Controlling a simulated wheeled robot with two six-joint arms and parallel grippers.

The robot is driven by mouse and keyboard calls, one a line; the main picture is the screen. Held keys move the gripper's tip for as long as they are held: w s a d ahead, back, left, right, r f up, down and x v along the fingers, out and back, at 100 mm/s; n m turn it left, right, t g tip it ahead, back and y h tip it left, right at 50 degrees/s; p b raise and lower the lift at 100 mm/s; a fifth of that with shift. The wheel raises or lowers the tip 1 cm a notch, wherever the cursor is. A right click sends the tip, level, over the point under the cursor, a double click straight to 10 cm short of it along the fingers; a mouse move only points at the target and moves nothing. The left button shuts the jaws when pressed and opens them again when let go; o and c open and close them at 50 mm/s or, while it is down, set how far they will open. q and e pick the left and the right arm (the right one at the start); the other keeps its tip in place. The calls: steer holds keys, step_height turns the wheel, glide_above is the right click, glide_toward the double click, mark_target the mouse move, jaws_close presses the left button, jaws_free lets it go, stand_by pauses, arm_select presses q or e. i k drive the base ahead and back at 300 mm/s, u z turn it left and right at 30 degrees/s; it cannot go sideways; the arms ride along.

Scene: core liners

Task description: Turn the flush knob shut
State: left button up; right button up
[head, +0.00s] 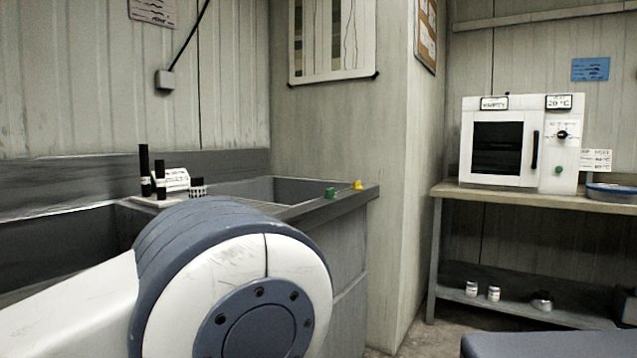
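I cannot tell for certain which part is the flush knob. A short dark ribbed cap (197,187) stands on the sink edge, beside a small white label card (173,179) and two upright black cylinders (145,172). A green piece (331,193) and a yellow piece (358,185) sit on the sink's right rim. A white and blue joint of my arm fills the lower left foreground and hides part of the sink unit. Neither of my grippers is in view.
The grey sink (290,191) stands against the left wall. At right a white oven (519,142) with a black dial (562,134) stands on a bench (461,190), with a blue-rimmed dish (610,190) beside it. Small jars are on the lower shelf. Some floor shows between sink and bench.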

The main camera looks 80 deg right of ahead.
mark_target(329, 194)
steer(key=z, duration=4.15)
steer(key=i, duration=0.55)
steer(key=u, duration=0.6)
steer(key=i, duration=0.75)
steer(key=u, duration=0.9)
